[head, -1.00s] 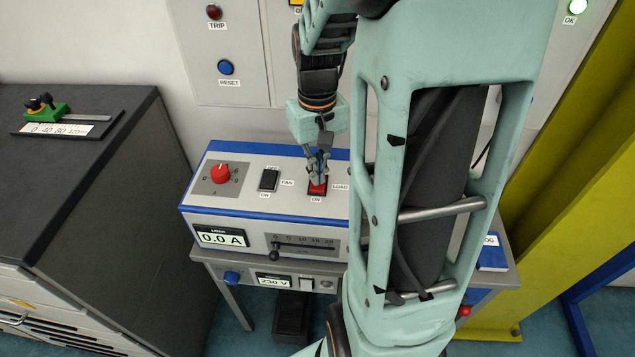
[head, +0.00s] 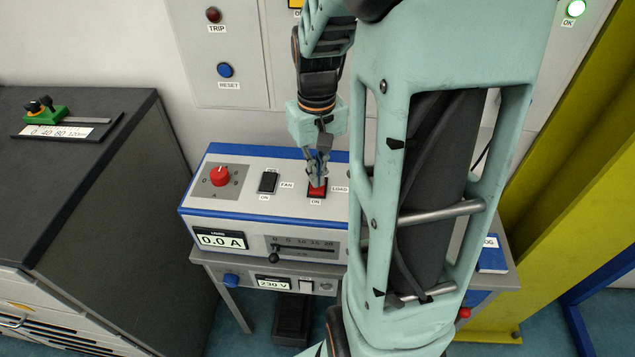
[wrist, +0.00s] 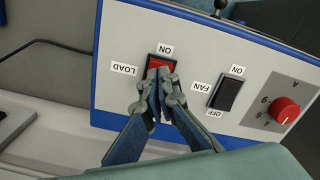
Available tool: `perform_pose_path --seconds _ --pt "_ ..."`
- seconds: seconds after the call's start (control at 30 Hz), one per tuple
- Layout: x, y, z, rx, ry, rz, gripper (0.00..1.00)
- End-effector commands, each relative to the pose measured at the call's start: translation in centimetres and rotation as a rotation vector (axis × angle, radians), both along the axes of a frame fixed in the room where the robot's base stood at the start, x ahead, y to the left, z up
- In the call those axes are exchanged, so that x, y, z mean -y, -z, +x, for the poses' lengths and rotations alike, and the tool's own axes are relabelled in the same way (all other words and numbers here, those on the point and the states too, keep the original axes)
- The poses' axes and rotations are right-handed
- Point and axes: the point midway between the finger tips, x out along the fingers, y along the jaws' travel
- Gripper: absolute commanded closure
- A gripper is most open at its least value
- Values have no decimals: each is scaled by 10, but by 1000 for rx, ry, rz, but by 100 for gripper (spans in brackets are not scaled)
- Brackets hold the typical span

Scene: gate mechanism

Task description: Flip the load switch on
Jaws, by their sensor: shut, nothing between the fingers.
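The load switch (head: 317,191) is a red rocker in a black frame on the sloped top of a white and blue panel box (head: 235,204). Its LOAD and ON labels show, and it also appears in the wrist view (wrist: 160,64). My gripper (head: 318,181) is shut and empty, pointing down with its fingertips at the switch. In the wrist view my fingertips (wrist: 160,78) overlap the rocker's side away from the ON label and hide that part. I cannot tell whether they press on it.
A black fan switch (head: 268,182) and a red knob (head: 220,175) are left of the load switch. A slider (head: 275,256) and a display reading 0.0 A (head: 220,239) are on the front. A dark cabinet (head: 75,180) stands left, and a yellow post (head: 560,170) right.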

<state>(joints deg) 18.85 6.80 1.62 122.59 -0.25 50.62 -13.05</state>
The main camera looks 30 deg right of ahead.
Motion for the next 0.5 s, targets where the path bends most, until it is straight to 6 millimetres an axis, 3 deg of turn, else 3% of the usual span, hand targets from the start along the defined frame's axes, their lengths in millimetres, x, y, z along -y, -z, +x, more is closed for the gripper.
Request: perform_pose_path --seconds 0.5 --pt "0 4 0 0 0 0 100"
